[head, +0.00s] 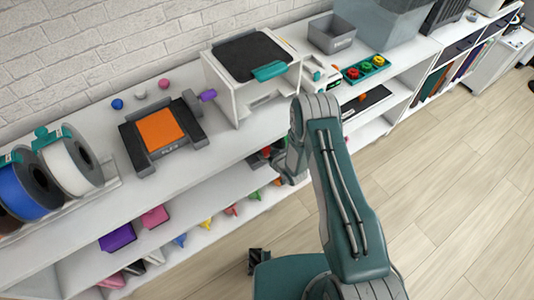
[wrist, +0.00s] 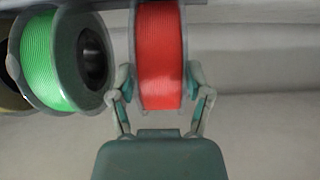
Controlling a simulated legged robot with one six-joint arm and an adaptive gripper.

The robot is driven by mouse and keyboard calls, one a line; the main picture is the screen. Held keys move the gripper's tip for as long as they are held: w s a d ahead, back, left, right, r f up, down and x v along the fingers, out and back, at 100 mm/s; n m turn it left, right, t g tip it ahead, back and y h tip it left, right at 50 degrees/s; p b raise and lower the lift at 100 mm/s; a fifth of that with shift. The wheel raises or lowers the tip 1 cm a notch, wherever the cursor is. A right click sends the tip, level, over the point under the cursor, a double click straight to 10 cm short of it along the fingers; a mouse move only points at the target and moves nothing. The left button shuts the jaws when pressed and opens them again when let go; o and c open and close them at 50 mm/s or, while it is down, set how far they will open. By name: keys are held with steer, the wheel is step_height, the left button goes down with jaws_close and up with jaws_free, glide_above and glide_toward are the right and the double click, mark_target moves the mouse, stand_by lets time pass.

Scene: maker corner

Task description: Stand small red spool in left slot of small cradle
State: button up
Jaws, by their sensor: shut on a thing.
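The red spool (wrist: 160,50) is upright between the two fingers of my gripper (wrist: 159,92) in the wrist view. The fingers are shut on its two side flanges. A bit of red (head: 266,152) shows beside my arm in the head view, on the lower shelf level; it may be this spool. A green spool (wrist: 50,62) stands just left of the red one in the wrist view. I cannot make out the small cradle or its left slot for certain in either view. My fingertips are hidden behind my arm in the head view.
Another spool (wrist: 10,70) is cut off at the wrist view's left edge. On the shelf top are an orange-bed printer (head: 160,130), a white machine (head: 240,95), large blue (head: 35,188) and white (head: 62,160) spools, and a teal tray (head: 352,76). Wrist view's right side looks clear.

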steer(key=o, duration=1.4)
steer(key=shift+c, duration=0.2)
steer(key=v, duration=1.2)
